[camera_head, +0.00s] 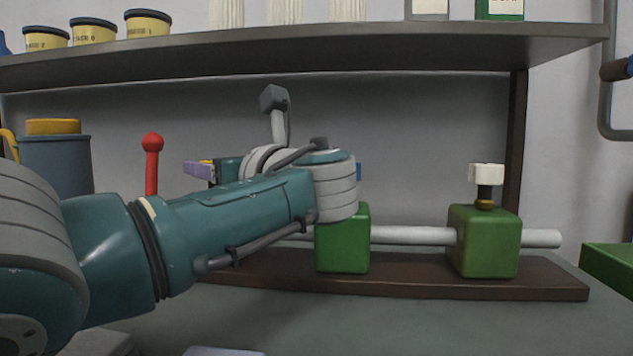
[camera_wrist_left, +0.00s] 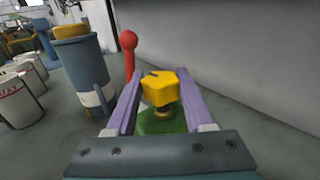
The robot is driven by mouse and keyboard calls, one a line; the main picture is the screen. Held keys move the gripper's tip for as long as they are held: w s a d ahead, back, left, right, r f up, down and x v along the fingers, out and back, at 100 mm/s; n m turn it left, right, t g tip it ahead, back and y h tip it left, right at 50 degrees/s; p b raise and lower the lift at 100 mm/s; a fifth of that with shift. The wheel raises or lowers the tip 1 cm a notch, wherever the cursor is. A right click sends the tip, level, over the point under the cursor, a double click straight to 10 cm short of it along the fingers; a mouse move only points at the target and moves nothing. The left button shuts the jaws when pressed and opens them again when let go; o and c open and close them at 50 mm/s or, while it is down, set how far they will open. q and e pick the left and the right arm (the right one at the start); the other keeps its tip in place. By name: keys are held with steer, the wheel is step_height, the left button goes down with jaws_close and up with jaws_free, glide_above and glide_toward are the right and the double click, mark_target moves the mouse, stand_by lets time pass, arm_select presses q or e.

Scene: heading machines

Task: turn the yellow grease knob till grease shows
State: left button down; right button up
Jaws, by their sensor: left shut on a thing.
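The yellow grease knob (camera_wrist_left: 160,88) stands on a short stem above a green block (camera_wrist_left: 158,122) in the left wrist view. My left gripper (camera_wrist_left: 160,83) has its two lilac fingers on either side of the knob and is shut on it. In the head view the lilac fingertips of my left gripper (camera_head: 199,170) show behind my forearm, with only a sliver of yellow beside them. The stem and block top are partly hidden by the knob. My right gripper is not in view.
A red-balled lever (camera_head: 152,160) stands close to the left gripper. A blue-grey container (camera_head: 56,165) is further left. A green block (camera_head: 484,242) with a white knob (camera_head: 486,174) carries a pale shaft (camera_head: 412,235) at right. A shelf (camera_head: 330,47) hangs above.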

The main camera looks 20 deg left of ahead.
arm_select(q)
steer(key=shift+f+n+g+y+b, duration=0.2)
steer(key=shift+n+g+y+b, duration=0.2)
steer(key=shift+n+g+b, duration=0.35)
steer(key=shift+g, duration=0.35)
steer(key=c, duration=0.7)
jaws_free()
steer(key=shift+a, duration=0.1)
steer(key=shift+c, duration=0.2)
steer(key=o, duration=0.4)
steer(key=shift+r, duration=0.1)
steer(key=shift+s+d+r, duration=0.1)
steer(key=shift+s+d, duration=0.05)
steer(key=shift+d, duration=0.35)
steer(key=v, duration=0.9)
steer(key=shift+p, duration=0.4)
